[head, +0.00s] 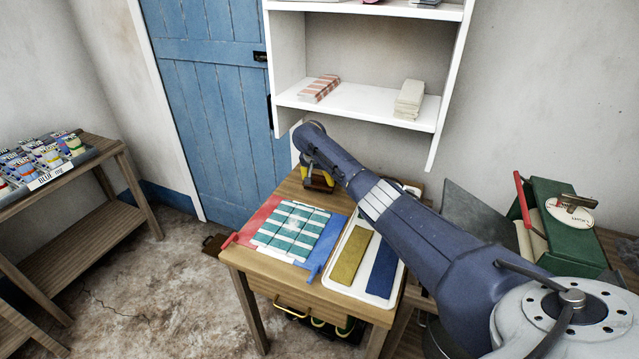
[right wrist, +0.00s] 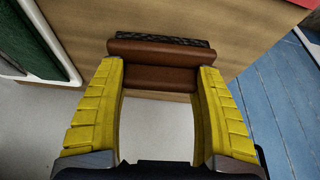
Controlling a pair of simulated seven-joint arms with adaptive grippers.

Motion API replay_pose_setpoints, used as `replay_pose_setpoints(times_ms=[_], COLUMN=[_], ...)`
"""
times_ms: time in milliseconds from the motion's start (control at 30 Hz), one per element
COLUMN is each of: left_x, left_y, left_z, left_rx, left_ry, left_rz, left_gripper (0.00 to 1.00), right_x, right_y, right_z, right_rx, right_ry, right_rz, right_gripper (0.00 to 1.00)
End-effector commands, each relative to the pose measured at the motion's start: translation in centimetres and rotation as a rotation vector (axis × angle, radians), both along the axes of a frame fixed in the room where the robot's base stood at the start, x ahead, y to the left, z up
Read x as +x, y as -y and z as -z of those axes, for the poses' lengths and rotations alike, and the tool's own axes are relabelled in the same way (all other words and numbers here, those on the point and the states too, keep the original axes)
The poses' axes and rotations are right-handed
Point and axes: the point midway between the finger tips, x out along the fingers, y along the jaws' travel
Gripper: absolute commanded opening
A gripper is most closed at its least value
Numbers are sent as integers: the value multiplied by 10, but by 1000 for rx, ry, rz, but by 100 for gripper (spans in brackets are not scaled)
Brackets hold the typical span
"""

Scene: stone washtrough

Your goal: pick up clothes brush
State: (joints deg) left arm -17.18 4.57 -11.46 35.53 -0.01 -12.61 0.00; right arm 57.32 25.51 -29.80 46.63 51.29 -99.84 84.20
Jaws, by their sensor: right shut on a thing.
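The clothes brush (right wrist: 160,77) has a brown body and a dark bristled strip along its far side in the right wrist view. My right gripper (right wrist: 161,68), with ridged yellow fingers, is shut on the brush, one finger at each end. In the head view, the right gripper (head: 317,180) is at the back of the small wooden table, mostly hidden under my arm, and only a brown bit of the brush shows there. I cannot tell whether the brush touches the tabletop. My left gripper is not in view.
A striped green cloth (head: 292,231) lies on a red and blue mat (head: 241,234) on the table. Beside it is a white tray (head: 336,285) with yellow and blue strips. White shelves (head: 360,107) stand behind. A green box (head: 567,241) is at right.

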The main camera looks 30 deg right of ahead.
Motion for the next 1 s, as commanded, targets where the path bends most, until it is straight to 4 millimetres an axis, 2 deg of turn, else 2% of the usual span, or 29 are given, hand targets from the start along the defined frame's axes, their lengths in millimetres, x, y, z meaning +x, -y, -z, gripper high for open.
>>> replay_pose_setpoints(times_ms=[167, 467, 800, 1000], left_x=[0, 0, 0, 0], left_y=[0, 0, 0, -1], left_z=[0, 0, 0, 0], left_rx=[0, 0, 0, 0], left_ry=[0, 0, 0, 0], left_rz=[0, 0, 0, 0], left_gripper=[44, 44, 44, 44], right_x=[2, -31, -77, -95], right_y=[0, -47, -117, -141], right_z=[-45, -42, -42, -42], right_rx=[2, 2, 6, 4], right_ry=[7, 3, 3, 2], right_rz=[0, -5, -3, 1], right_gripper=[38, 38, 38, 38])
